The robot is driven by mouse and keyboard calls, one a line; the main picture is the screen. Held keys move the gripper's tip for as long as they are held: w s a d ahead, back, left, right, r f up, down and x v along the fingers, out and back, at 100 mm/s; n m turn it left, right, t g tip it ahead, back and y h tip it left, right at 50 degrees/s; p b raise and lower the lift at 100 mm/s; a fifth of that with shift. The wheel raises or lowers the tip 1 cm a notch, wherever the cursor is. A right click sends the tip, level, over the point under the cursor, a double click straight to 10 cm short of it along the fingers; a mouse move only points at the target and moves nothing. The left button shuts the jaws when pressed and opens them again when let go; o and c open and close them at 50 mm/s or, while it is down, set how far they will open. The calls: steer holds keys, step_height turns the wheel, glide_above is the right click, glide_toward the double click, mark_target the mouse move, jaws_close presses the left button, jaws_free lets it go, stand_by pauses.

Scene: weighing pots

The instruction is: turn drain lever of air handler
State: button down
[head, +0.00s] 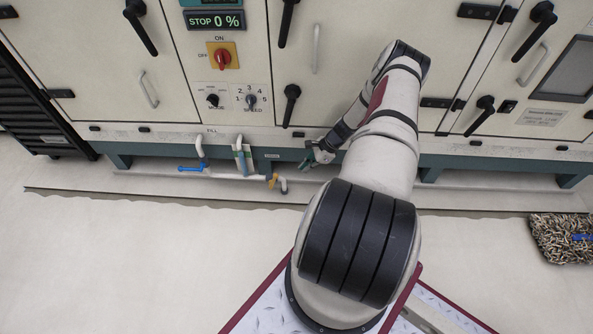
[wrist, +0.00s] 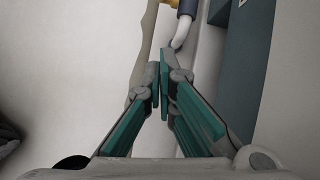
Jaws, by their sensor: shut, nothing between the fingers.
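The air handler (head: 110,72) is a long cream cabinet on a teal base frame. A small yellow lever (head: 272,181) sits on a short pipe with a pale bent outlet (head: 284,187) below the cabinet's lower edge. In the wrist view a bit of yellow (wrist: 178,3) shows at the top edge, above the pale outlet end (wrist: 181,31). My gripper (head: 307,162) is just right of this pipe, low by the teal frame, apart from the lever. In the wrist view its teal fingers (wrist: 165,75) are shut and empty, pointing toward the outlet.
A blue lever (head: 192,168) hangs on a white pipe farther left, under a FILL label. The teal base frame (head: 455,180) runs along the floor. Floor at front left is clear.

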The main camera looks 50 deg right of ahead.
mark_target(273, 180)
steer(key=w+a+f+b, duration=0.4)
steer(key=w+a+f, duration=0.2)
steer(key=shift+f, duration=0.2)
stand_by(0.4)
